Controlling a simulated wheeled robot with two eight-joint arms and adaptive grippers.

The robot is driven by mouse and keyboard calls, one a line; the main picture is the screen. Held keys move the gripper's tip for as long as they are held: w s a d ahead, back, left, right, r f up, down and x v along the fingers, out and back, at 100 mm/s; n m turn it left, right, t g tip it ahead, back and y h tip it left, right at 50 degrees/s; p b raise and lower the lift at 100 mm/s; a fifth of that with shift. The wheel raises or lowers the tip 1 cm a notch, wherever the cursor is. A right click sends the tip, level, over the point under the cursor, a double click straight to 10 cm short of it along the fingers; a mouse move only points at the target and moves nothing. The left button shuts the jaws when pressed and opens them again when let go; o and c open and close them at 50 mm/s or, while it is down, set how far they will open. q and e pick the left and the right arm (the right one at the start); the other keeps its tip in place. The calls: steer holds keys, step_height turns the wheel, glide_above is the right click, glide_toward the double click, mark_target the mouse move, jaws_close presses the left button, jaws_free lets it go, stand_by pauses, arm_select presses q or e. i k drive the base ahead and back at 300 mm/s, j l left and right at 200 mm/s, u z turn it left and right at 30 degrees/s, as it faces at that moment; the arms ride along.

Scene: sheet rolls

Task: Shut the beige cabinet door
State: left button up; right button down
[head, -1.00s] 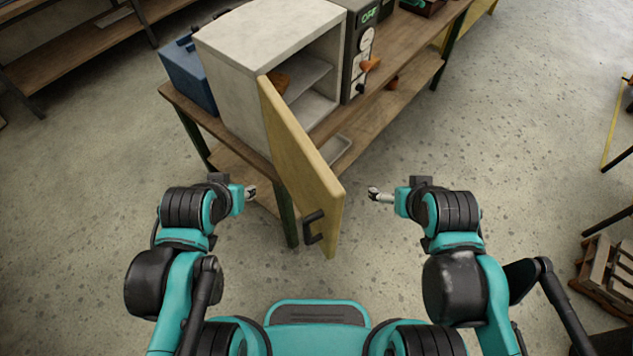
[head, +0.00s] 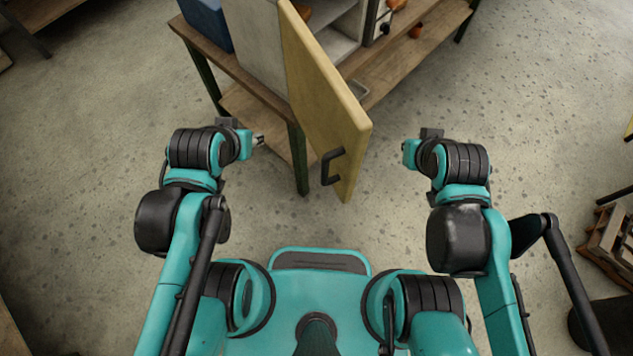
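The beige cabinet door (head: 325,95) stands wide open, swung out toward me from the pale cabinet (head: 258,45). Its black handle (head: 332,167) is near the lower free edge, on the face turned to the left. My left gripper (head: 259,140) is left of the door, apart from the handle; its fingers are too small to read. My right gripper (head: 406,152) is right of the door and apart from it; its fingertips do not show clearly.
The cabinet stands on a wooden workbench (head: 243,78) with dark green legs, beside a blue box (head: 207,22). An orange object (head: 416,31) is at the right.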

mark_target(338, 129)
steer(key=k+j, duration=0.2)
steer(key=k+j+z, duration=0.15)
steer(key=j, duration=0.2)
steer(key=k+j, duration=0.1)
steer(key=j, duration=0.2)
steer(key=k+j, duration=0.1)
steer(key=j, duration=0.25)
